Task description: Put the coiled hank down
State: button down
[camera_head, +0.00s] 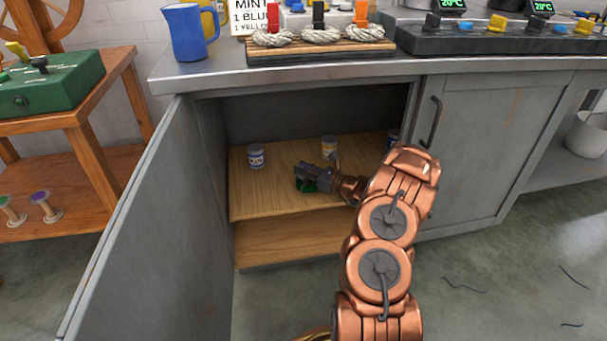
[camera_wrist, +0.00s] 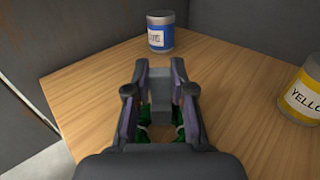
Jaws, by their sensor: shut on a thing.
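The green coiled hank (camera_head: 308,186) is at my gripper (camera_head: 304,175), over the wooden shelf (camera_head: 260,195) inside the open cabinet. In the wrist view, the two fingers of my gripper (camera_wrist: 160,72) stand on either side of a grey block (camera_wrist: 160,88), and green parts of the hank (camera_wrist: 144,132) show low between them. My gripper is shut on the hank. The fingers and palm hide most of it. I cannot tell whether it touches the shelf.
A blue-labelled can (camera_head: 256,156) stands on the shelf to the left. A yellow-labelled can (camera_head: 329,147) stands behind my gripper. Another can (camera_head: 393,138) is partly hidden at the right. The open cabinet door (camera_head: 150,220) bounds the left side. The shelf's front left is bare.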

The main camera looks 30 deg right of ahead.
jog(key=shift+f, duration=0.25)
jog(key=c, duration=1)
grip_release()
jog(key=shift+s+d+r+p, duration=0.1)
jog(key=shift+s+r+p, duration=0.1)
jog(key=shift+p, duration=0.1)
jog(key=p+v, duration=0.4)
jog(key=v, duration=0.6)
jog(key=shift+r, duration=0.1)
jog(key=shift+p+v, duration=0.4)
jog(key=shift+v, duration=0.35)
